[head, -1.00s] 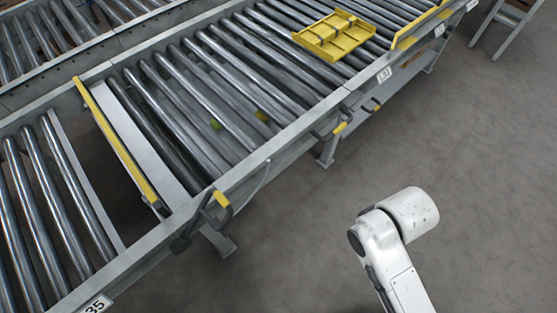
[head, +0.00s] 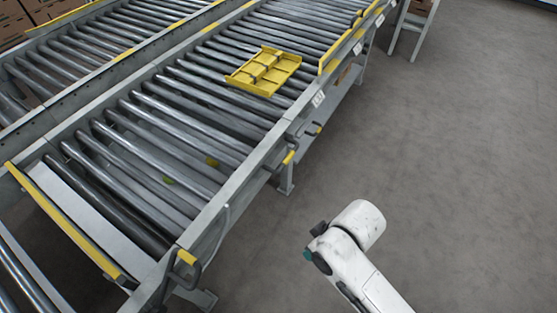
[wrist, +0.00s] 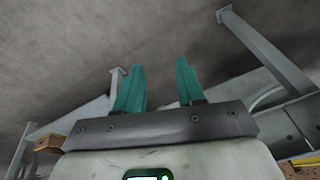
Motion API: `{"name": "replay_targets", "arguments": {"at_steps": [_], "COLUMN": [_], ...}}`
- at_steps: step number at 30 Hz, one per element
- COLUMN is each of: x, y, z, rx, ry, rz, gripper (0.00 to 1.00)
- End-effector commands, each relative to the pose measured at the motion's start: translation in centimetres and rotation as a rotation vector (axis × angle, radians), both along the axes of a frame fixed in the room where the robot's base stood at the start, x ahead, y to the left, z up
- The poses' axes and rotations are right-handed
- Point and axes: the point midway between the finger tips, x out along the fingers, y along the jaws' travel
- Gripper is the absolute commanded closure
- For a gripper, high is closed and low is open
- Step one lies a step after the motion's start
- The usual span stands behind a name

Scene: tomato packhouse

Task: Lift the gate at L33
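A gate with a yellow top edge (head: 68,222) crosses the roller line at the lower left in the head view. A dark lever with a yellow grip (head: 187,257) sits on the near rail beside it. A second lever with a yellow grip (head: 289,157) is farther along the rail, near a small white label (head: 318,98) that I cannot read for certain. No label reading L33 is legible. My gripper, with two teal fingers apart (wrist: 160,85), is open and empty in the wrist view. In the head view it is mostly hidden behind my white wrist, away from the rail.
A yellow tray-like piece (head: 263,72) lies on the rollers. A yellow guard (head: 340,45) stands along the near rail beyond it. Conveyor legs (head: 286,178) reach the floor below the rail. The grey floor (head: 460,170) on the right is clear.

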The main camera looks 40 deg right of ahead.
Motion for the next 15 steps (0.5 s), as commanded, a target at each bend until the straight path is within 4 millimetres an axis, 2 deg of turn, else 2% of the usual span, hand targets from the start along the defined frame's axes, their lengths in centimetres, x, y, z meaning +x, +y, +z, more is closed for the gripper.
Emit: {"name": "replay_targets", "arguments": {"at_steps": [1,6,9,12,15], "x": [1.6,7.3,10.2,12.7,14.6], "y": [0.9,4.2,5.3,5.7,5.2], "z": [0.6,1.2,2.2,3.4,4.7], "rx": [0.05,0.255,0.373,0.486,0.588], "ry": [-0.06,-0.296,-0.429,-0.554,-0.677], "rz": [-0.018,-0.129,-0.23,-0.352,-0.498], "gripper": [0.61,0.61,0.61,0.61,0.61]}}
